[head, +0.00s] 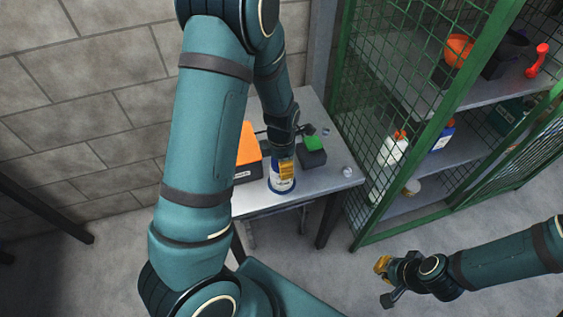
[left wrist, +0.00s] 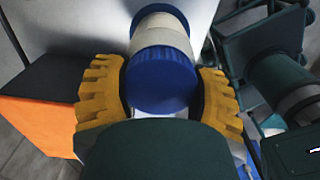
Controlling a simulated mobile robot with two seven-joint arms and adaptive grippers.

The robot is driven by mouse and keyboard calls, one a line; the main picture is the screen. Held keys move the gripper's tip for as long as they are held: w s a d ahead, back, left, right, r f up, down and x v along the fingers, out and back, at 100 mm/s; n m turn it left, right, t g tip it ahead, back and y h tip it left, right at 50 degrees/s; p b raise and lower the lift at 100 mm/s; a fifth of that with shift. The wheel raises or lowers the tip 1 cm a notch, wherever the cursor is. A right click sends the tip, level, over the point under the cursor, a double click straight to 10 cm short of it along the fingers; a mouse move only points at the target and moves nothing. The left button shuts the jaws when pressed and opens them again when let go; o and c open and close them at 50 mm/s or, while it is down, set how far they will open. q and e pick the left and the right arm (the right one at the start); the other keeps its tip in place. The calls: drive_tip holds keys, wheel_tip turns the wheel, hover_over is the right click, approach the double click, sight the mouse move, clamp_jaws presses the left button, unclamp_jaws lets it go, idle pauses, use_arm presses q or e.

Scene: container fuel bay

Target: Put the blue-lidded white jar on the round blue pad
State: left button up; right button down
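The white jar (head: 281,184) stands upright on the grey table, partly hidden by my left gripper (head: 285,168). Its blue lid (left wrist: 160,82) faces the left wrist camera. A blue rim, seemingly the round blue pad (left wrist: 163,12), shows at its base in the left wrist view and also in the head view (head: 270,189). The jar looks to be over the pad; full contact is hard to see. The yellow fingers of my left gripper (left wrist: 163,85) flank the lid closely on both sides and appear to touch it. My right gripper (head: 384,281) is empty, fingers apart, above the floor.
Small clear items (head: 347,171) lie near the table's right edge. A green mesh cabinet (head: 385,120) with stocked shelves stands at right.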

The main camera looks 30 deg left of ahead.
use_arm(q)
drive_tip(key=o, duration=0.4)
wheel_tip(320, 180, up, 12)
drive_tip(key=p, duration=0.4)
drive_tip(key=shift+s+d+f+m+t+h, duration=0.5)
drive_tip(key=shift+s+d+f+m, duration=0.95)
drive_tip(key=shift+d+f+m, duration=2.15)
drive_tip(key=shift+s+d+f+m+t+h, duration=0.15)
drive_tip(key=shift+s+d+f+m+h, duration=1.2)
drive_tip(key=shift+m, duration=3.8)
drive_tip(key=shift+s+d+f+m+t+h, duration=0.1)
drive_tip(key=shift+s+d+f+m+t, duration=0.25)
drive_tip(key=shift+s+d+f+m, duration=2.25)
drive_tip(key=w+d+m, duration=0.1)
drive_tip(key=w+d+f+m, duration=0.1)
drive_tip(key=m, duration=0.1)
drive_tip(key=shift+d, duration=0.1)
